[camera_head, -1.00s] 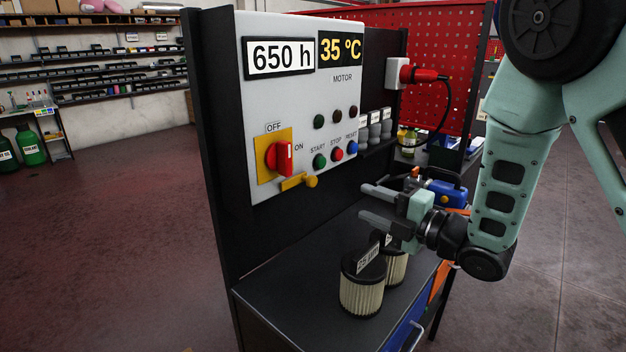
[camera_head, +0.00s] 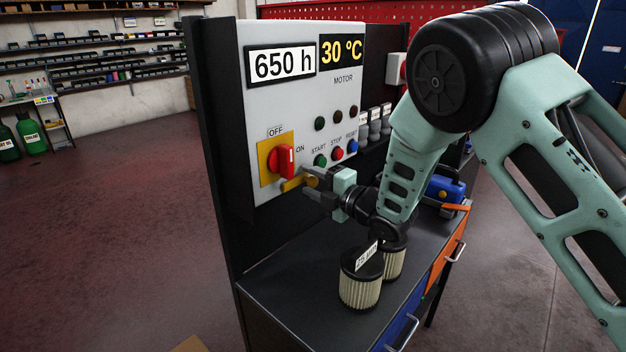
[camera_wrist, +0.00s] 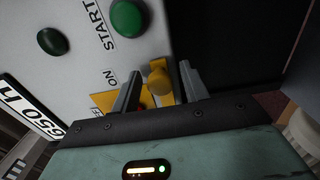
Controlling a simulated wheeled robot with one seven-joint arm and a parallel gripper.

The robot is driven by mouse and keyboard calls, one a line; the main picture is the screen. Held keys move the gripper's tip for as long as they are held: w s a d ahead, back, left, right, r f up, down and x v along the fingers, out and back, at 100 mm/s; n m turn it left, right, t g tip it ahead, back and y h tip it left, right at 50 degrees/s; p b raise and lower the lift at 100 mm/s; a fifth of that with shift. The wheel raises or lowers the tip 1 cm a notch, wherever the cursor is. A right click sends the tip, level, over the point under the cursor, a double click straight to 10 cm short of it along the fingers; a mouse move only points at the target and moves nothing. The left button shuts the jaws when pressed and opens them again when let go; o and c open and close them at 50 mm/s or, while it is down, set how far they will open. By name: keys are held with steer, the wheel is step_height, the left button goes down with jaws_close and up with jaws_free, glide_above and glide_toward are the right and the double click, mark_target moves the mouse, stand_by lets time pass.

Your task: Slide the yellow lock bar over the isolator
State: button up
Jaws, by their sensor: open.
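The yellow lock bar (camera_head: 293,184) with its round knob (camera_head: 311,181) sits low on the grey panel, just under the red isolator handle (camera_head: 285,160) on its yellow plate (camera_head: 264,158). The handle stands upright, near the OFF label. My gripper (camera_head: 311,182) is open at the knob, with one finger above it and one below. In the wrist view the knob (camera_wrist: 159,80) shows between the two fingertips (camera_wrist: 160,88), with no clear contact. My finger hides part of the bar and plate there.
START (camera_head: 320,160), STOP (camera_head: 337,153) and RESET (camera_head: 352,146) buttons sit close above and right of my gripper. Two filter cartridges (camera_head: 360,290) stand on the bench (camera_head: 290,285) below my arm. A blue device (camera_head: 445,188) lies farther right.

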mark_target(292, 186)
jaws_close()
steer(key=shift+s+a+b, duration=1.1)
steer(key=shift+s+a, duration=0.45)
jaws_free()
steer(key=shift+d, duration=0.1)
steer(key=b+v, duration=0.4)
steer(key=v, duration=1.3)
steer(key=shift+b, duration=0.4)
steer(key=shift+s+d+r, duration=0.1)
